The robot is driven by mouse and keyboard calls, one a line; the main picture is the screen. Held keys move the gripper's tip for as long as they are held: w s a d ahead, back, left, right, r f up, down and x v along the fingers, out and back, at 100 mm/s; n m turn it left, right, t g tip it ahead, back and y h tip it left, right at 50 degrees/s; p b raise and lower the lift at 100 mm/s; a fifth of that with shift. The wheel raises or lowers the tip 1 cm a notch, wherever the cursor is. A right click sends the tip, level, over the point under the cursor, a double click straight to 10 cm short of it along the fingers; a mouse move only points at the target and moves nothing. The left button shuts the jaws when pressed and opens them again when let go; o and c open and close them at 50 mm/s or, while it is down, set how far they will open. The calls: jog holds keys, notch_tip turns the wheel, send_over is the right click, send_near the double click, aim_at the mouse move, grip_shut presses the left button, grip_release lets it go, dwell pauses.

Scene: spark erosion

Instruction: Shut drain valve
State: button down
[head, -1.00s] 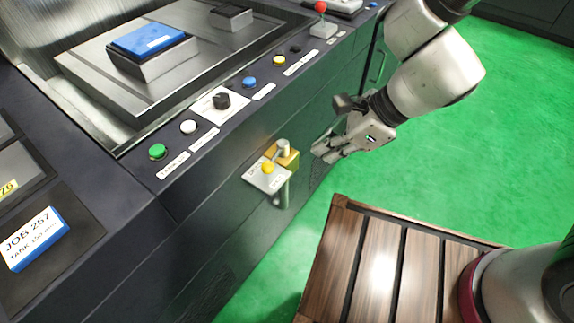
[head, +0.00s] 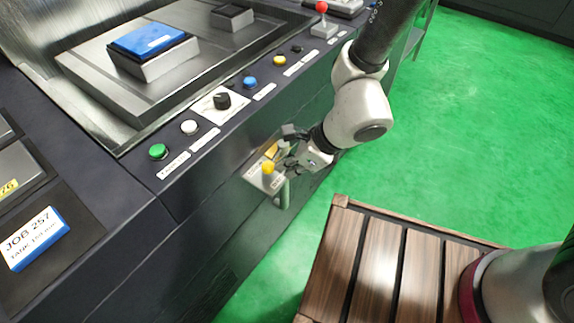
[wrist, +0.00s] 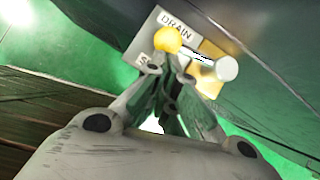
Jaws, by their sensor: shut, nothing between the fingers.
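The drain valve is on the front face of the dark machine. Its yellow knob (head: 267,168) stands over a white label plate (head: 258,181), with a pipe (head: 282,193) running down below. In the wrist view the yellow knob (wrist: 168,39) and a pale round-ended handle part (wrist: 227,69) show in front of the plate reading DRAIN (wrist: 175,24). My gripper (head: 287,167) is right beside the valve, on its right side in the head view. In the wrist view its fingertips (wrist: 172,75) are shut together just below the knob. Whether they touch it I cannot tell.
Above the valve, the panel edge carries a green button (head: 157,151), a black rotary knob (head: 222,101), a blue button (head: 249,82) and a red-topped lever (head: 321,8). A wooden slatted platform (head: 375,262) is at lower right. Green floor (head: 480,130) is open beyond.

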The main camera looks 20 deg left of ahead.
jog(key=shift+a+f, duration=0.1)
jog(key=shift+a, duration=0.15)
jog(key=shift+s+a, duration=0.1)
jog(key=shift+a, duration=0.2)
jog(key=shift+s+a+f, duration=0.15)
jog(key=shift+s+a, duration=0.05)
jog(key=shift+a, duration=0.4)
